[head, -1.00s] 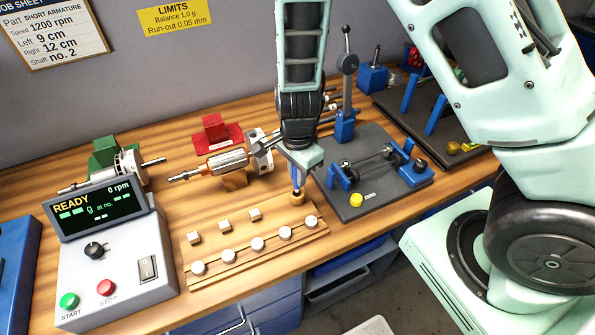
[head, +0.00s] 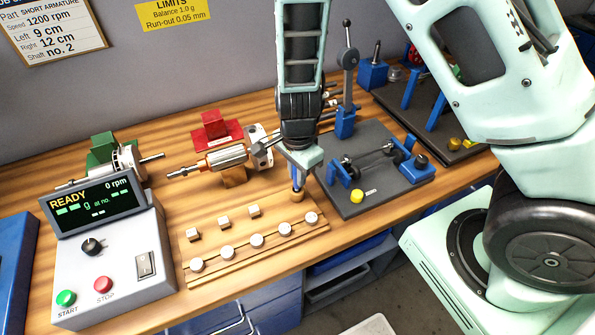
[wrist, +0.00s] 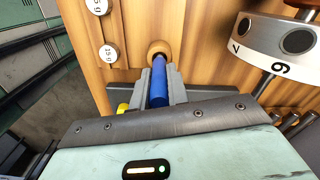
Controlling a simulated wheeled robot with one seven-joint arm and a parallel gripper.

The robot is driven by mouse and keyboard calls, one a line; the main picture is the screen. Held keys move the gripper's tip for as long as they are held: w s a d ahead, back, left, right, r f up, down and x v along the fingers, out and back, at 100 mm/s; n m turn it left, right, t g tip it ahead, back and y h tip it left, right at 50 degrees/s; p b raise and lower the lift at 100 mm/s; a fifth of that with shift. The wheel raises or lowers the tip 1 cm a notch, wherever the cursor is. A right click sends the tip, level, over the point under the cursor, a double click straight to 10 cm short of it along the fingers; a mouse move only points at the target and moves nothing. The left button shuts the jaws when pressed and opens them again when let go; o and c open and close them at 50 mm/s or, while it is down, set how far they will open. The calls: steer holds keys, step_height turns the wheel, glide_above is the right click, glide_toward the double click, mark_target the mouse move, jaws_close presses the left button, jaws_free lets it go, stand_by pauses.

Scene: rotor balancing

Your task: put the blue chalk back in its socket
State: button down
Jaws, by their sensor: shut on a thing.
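The blue chalk (wrist: 159,84) is held between the two fingers of my gripper (wrist: 158,75), which is shut on it. In the head view my gripper (head: 298,172) points down at the right end of the wooden weight rack, with a sliver of blue between its fingers. The chalk's lower end is at the round wooden socket (wrist: 158,48), which also shows in the head view (head: 297,196). A dark spot shows where the chalk meets the socket; I cannot tell how deep the chalk sits in it.
The wooden rack (head: 205,264) holds several white weights. To the left is the control box (head: 120,262) reading READY. An armature (head: 225,158) lies behind the rack. A dark plate (head: 345,208) with blue supports and a yellow knob (head: 357,196) is close on the right.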

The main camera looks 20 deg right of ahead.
steer(key=shift+f+b, duration=0.75)
steer(key=shift+f, duration=0.45)
steer(key=c, duration=1.3)
jaws_free()
step_height(320, 180, up, 18)
steer(key=f+p, duration=0.1)
steer(key=p, duration=0.1)
steer(key=s+a+r+n+b, duration=0.1)
steer(key=s+a+n, duration=0.1)
steer(key=s+n, duration=0.4)
steer(key=s+a+r+n+b, duration=0.1)
steer(key=s+a+n, duration=0.1)
steer(key=s+n, duration=0.4)
steer(key=s+a+r+n+b, duration=0.1)
steer(key=s+a+n, duration=0.1)
steer(key=s+n, duration=0.5)
steer(key=shift+s+a+n+y, duration=0.1)
steer(key=shift+a+n+y, duration=0.05)
steer(key=shift+n, duration=0.8)
steer(key=shift+a+n+y, duration=0.1)
steer(key=shift+n+y, duration=0.05)
steer(key=shift+n, duration=0.8)
